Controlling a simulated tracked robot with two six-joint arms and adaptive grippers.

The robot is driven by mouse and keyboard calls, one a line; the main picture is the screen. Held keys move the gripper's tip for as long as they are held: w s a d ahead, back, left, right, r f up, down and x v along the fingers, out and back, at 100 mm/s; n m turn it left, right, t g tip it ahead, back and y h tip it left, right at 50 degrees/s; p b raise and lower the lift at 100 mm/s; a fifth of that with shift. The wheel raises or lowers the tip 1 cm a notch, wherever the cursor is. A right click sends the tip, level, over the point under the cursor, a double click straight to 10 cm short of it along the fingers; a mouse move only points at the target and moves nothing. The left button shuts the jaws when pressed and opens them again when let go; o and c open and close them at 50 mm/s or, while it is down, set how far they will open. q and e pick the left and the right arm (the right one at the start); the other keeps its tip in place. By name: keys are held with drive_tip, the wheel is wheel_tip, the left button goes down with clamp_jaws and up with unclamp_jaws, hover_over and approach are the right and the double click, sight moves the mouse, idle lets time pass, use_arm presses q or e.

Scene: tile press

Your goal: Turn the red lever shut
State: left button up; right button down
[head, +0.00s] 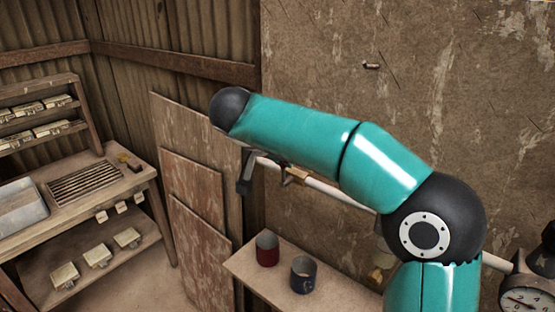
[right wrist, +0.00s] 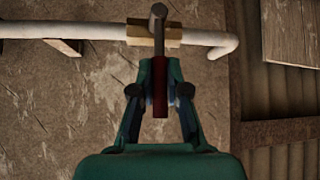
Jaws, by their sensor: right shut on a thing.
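The red lever (right wrist: 160,88) shows in the right wrist view, below the brass valve block (right wrist: 155,37) on a white pipe (right wrist: 70,29). A dark grey rod sticks out in front of the block. My right gripper (right wrist: 160,90) is shut on the red lever, with one finger on each side of it. In the head view my teal right arm crosses in front of the wall. It hides the lever and most of the gripper; part of the white pipe (head: 330,188) shows below the forearm. My left gripper is in neither view.
A round gauge (head: 525,299) is at the lower right. Boards (head: 198,190) lean by the corner; a workbench (head: 85,222) stands left.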

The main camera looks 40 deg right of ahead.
drive_tip(key=shift+d+r, duration=0.25)
drive_tip(key=shift+r, duration=0.2)
drive_tip(key=c, duration=1.2)
unclamp_jaws()
drive_tip(key=shift+w+d+f, duration=0.1)
drive_tip(key=shift+f, duration=0.1)
drive_tip(key=shift+o, duration=0.2)
drive_tip(key=shift+a, duration=0.2)
drive_tip(key=v, duration=1.1)
drive_tip(key=shift+a+r, duration=0.2)
drive_tip(key=shift+a, duration=0.2)
